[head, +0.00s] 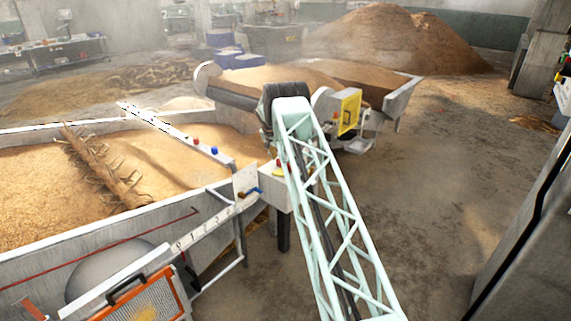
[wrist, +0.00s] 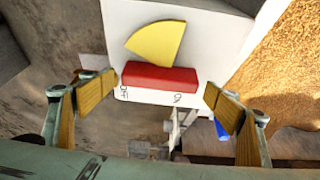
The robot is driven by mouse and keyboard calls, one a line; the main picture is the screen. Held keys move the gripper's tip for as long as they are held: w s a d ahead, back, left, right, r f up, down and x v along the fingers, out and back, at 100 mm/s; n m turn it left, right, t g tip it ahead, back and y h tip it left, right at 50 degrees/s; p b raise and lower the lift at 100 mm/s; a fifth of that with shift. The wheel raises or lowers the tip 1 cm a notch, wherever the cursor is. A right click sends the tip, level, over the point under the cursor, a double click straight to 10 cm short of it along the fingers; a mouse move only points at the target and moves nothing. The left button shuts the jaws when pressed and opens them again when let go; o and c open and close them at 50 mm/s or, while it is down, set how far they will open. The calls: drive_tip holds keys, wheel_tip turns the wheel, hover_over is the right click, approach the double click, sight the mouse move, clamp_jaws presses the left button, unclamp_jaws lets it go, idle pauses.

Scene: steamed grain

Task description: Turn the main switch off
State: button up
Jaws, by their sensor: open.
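In the wrist view a red bar-shaped handle (wrist: 160,78), likely the main switch, sits on a white box (wrist: 120,20) below a yellow wedge-shaped plate (wrist: 157,42). The left finger is close to the handle's left end; a gap shows at the right. In the head view the white box (head: 274,195) stands at the trough's corner; my lattice arm hides part of it and most of my gripper.
A blue lever (head: 252,191) sits on a panel left of the box. The grain trough (head: 110,247) fills the left. A conveyor with a yellow box (head: 348,111) stands behind my arm. An orange-framed screen (head: 140,300) is front left.

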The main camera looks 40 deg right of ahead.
drive_tip(key=v, duration=1.1)
drive_tip(key=shift+r, duration=0.2)
idle(0.6)
